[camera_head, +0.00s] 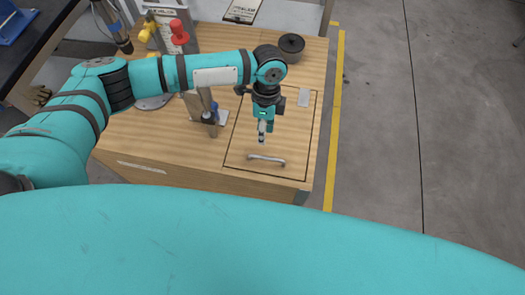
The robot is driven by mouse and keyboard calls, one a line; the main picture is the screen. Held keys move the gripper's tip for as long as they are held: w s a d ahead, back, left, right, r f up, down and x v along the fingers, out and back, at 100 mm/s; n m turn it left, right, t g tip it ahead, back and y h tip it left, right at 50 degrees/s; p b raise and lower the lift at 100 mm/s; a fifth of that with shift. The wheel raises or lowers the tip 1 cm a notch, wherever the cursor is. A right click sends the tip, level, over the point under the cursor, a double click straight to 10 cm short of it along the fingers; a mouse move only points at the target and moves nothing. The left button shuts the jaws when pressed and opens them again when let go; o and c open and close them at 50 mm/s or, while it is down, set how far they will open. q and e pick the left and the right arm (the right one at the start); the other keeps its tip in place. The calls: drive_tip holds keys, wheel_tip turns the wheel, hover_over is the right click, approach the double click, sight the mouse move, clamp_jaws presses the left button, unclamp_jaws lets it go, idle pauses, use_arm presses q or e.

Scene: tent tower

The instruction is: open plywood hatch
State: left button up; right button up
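The plywood hatch (241,142) is a panel outlined by a dark seam in the top of a wooden bench; it lies flat, flush with the top. A grey metal handle (267,158) is fixed near its front edge. My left arm comes in from the left and reaches over the hatch. My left gripper (262,138) points down just behind the handle, with a small apparent gap to it. Its fingers look close together, but they are too small to tell whether they are open or shut. My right gripper is out of view.
A metal plate (304,97) lies at the hatch's back right. A dark round container (291,46) stands behind it. A red knob (179,32) and a small post with a blue top (211,116) stand to the left. The floor right of the yellow line (336,110) is clear.

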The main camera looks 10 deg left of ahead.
sight(262, 157)
use_arm(q)
drive_tip(key=f, duration=0.3)
drive_tip(key=s+f, duration=0.1)
drive_tip(key=f, duration=0.2)
drive_tip(key=s+f, duration=0.1)
drive_tip(key=f, duration=0.3)
drive_tip(key=shift+f, duration=0.1)
clamp_jaws()
